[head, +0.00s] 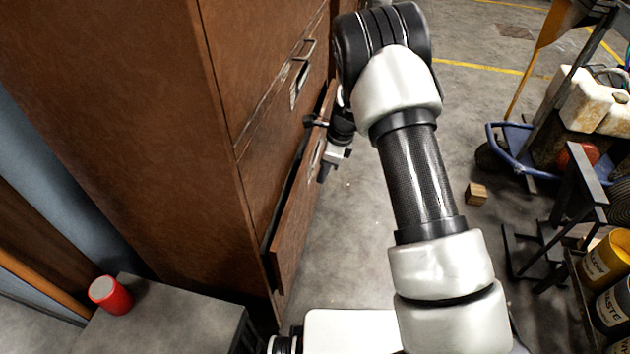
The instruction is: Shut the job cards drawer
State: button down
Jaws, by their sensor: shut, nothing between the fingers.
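A brown wooden cabinet (225,60) stands at the left with drawers facing right. Its lower drawer (290,232) is slightly open, with a dark gap between its front and the cabinet body. A metal label holder (316,154) sits on that front; I cannot read its label. My gripper (312,121) is shut and empty at the far upper part of this drawer front. It looks close to the front, but I cannot tell whether it touches. My wrist hides part of the far end of the drawer.
An upper drawer with a metal handle (303,50) looks closed. A red can (110,295) stands on a grey surface at lower left. A wooden block (476,194) lies on the floor. A blue-framed cart (515,150) and yellow bucket (606,262) stand right. Floor beside the drawer is clear.

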jog(key=s+d+r+t+y+b, duration=0.1)
jog(key=s+d+y, duration=0.2)
jog(key=s, duration=0.3)
jog(key=s+d+r+y+b, duration=0.1)
jog(key=s+d+y, duration=0.1)
jog(key=s+y, duration=0.3)
jog(key=shift+h, duration=0.7)
jog(key=b+x, duration=0.1)
jog(key=x, duration=0.3)
jog(key=r+b+x, duration=0.1)
jog(key=x, duration=0.3)
jog(key=a+x, duration=0.1)
jog(key=x, duration=0.3)
jog(key=shift+s+a+r+b, duration=0.1)
jog(key=shift+s+a+b, duration=0.1)
jog(key=shift+b, duration=0.2)
jog(key=shift+w+a, duration=0.15)
jog(key=shift+a, duration=0.25)
